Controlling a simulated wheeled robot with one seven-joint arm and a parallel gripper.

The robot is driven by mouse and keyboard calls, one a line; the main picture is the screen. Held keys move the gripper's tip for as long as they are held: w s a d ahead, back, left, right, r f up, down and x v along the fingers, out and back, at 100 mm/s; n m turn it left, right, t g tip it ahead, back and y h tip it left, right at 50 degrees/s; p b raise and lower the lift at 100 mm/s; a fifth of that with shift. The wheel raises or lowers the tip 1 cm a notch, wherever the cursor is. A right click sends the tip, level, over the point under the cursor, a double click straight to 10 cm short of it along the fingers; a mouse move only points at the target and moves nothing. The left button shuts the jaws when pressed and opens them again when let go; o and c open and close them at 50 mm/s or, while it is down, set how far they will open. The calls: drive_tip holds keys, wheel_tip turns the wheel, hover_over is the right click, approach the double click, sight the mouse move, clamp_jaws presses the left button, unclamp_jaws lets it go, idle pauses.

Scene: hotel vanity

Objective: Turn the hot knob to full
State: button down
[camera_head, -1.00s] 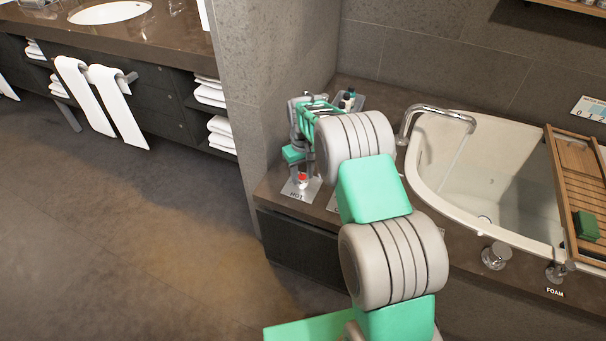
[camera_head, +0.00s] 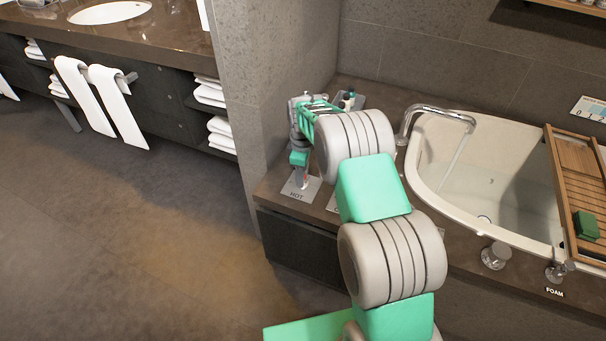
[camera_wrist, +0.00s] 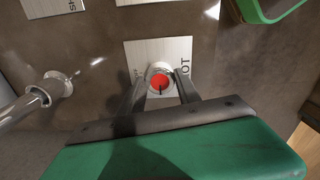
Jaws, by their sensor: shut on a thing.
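The hot knob (camera_wrist: 160,83) has a red top with a dark mark and stands on a metal plate (camera_wrist: 143,50) lettered HOT. In the head view the HOT plate (camera_head: 297,194) lies on the counter's left end, and the knob is mostly hidden by my gripper. My gripper (camera_wrist: 160,90) points down at the knob, with one finger on each side of it, shut on it. In the head view my gripper (camera_head: 300,180) is at the plate.
The tub (camera_head: 480,185) with its curved faucet (camera_head: 435,112) lies to the right. A wooden tray (camera_head: 577,190) crosses the tub. More knobs, one by a FOAM label (camera_head: 554,292), stand along the front edge. A grey wall (camera_head: 245,80) rises close on the left.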

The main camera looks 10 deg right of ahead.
drive_tip(key=shift+s+n, duration=0.15)
drive_tip(key=shift+n, duration=0.15)
drive_tip(key=c, duration=0.9)
unclamp_jaws()
drive_tip(key=shift+o, duration=0.2)
wheel_tip(320, 180, up, 8)
drive_tip(key=shift+f+p, duration=0.1)
drive_tip(key=shift+p, duration=0.2)
